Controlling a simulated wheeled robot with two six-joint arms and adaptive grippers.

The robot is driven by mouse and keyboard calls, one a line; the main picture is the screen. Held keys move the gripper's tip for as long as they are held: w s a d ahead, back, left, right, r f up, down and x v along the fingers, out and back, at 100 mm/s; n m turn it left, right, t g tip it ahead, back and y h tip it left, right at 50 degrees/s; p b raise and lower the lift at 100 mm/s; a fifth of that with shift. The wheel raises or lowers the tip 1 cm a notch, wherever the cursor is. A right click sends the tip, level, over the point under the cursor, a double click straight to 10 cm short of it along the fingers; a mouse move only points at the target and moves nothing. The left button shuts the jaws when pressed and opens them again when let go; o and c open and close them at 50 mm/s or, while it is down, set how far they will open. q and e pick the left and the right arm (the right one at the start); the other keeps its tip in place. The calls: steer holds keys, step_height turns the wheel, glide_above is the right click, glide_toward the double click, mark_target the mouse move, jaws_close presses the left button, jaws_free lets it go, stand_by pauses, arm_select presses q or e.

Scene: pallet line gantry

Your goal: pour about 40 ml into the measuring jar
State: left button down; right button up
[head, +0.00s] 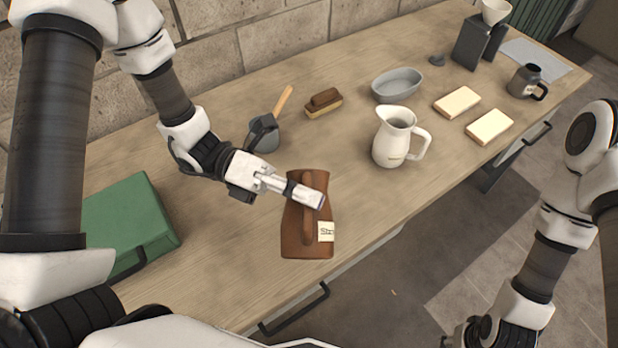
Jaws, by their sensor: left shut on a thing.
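A brown jug (293,240) with a long handle and a pale label is at the front of the wooden table, seen from above. My left gripper (312,197) is shut on its handle; the fingertips partly hide the handle. I cannot tell whether the jug touches the table or is lifted, and its contents do not show. My right gripper is out of view below the frame.
A green case (125,225) is at left. A dark scoop-like pan (264,138), a brush (324,104), a grey oval bowl (397,84), two pale blocks (457,102) (489,126), a dark mug (524,80) and a dark stand (472,45) are on the table (360,205).

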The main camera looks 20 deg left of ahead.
mark_target(296, 240)
arm_select(q)
steer(key=shift+r, duration=0.1)
stand_by(0.3)
steer(key=s+f+m+b, duration=0.1)
steer(key=f+b, duration=0.1)
steer(key=s+f+m+y+b, duration=0.1)
steer(key=s+f+m+b, duration=0.1)
steer(key=s+d+f+m+y+b, duration=0.1)
steer(key=f+b, duration=0.1)
steer(key=f, duration=0.1)
steer(key=shift+s+t, duration=0.15)
steer(key=shift+t, duration=0.15)
steer(key=shift+s+d+r+m, duration=0.1)
steer(key=shift+d+r+m, duration=0.05)
steer(key=shift+r+m, duration=0.25)
steer(key=shift+f, duration=0.25)
steer(key=shift+s+d+f, duration=0.1)
steer(key=shift+s+f, duration=0.05)
steer(key=shift+s+m, duration=0.1)
steer(key=shift+m, duration=0.2)
